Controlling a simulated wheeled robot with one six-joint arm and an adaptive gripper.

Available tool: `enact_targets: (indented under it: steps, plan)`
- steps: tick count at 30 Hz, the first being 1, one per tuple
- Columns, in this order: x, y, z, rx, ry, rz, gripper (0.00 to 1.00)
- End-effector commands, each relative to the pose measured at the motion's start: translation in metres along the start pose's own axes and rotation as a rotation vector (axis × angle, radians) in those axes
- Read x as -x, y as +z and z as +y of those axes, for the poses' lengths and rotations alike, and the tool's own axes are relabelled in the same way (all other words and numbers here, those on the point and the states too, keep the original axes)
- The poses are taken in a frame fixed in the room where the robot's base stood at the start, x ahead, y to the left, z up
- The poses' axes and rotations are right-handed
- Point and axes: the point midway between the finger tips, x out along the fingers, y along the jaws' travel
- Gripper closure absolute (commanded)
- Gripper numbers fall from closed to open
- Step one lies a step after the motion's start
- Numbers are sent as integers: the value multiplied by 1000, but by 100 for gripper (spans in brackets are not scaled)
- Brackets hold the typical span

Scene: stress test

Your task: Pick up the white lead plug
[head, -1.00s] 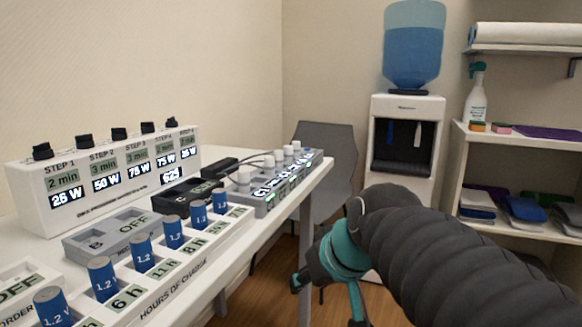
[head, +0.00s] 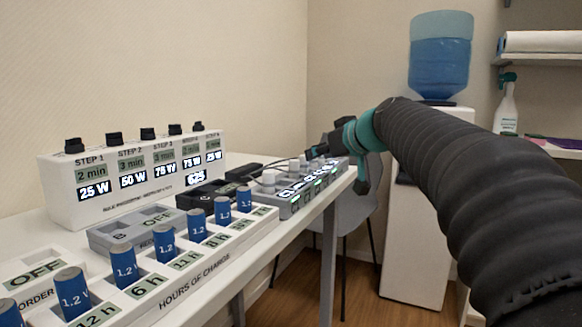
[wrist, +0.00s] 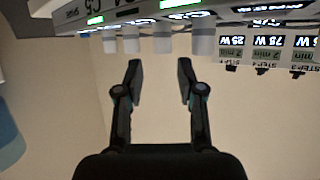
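Several pale white-grey plugs (head: 268,178) stand upright in a row on a grey panel (head: 290,202) with lit displays, at the far end of the table. I cannot tell them apart by colour. Dark leads lie behind them. My gripper (wrist: 159,68) is open and empty, its two fingers apart. In the wrist view, which is upside down, the plugs (wrist: 160,38) hang just beyond the fingertips, not touching them.
A grey chair (head: 352,210) and a water dispenser (head: 440,58) stand beyond.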

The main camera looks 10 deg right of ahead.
Motion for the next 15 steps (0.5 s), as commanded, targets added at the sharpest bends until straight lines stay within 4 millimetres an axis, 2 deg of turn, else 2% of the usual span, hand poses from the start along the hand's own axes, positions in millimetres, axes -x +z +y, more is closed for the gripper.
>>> enact_targets:
  steps: [3,11,15]
  plan:
    - [-15,0,0,0,-1,0,62]
    - [-27,-1,-1,0,0,0,62]
    - [-43,-4,-3,0,-2,-1,62]
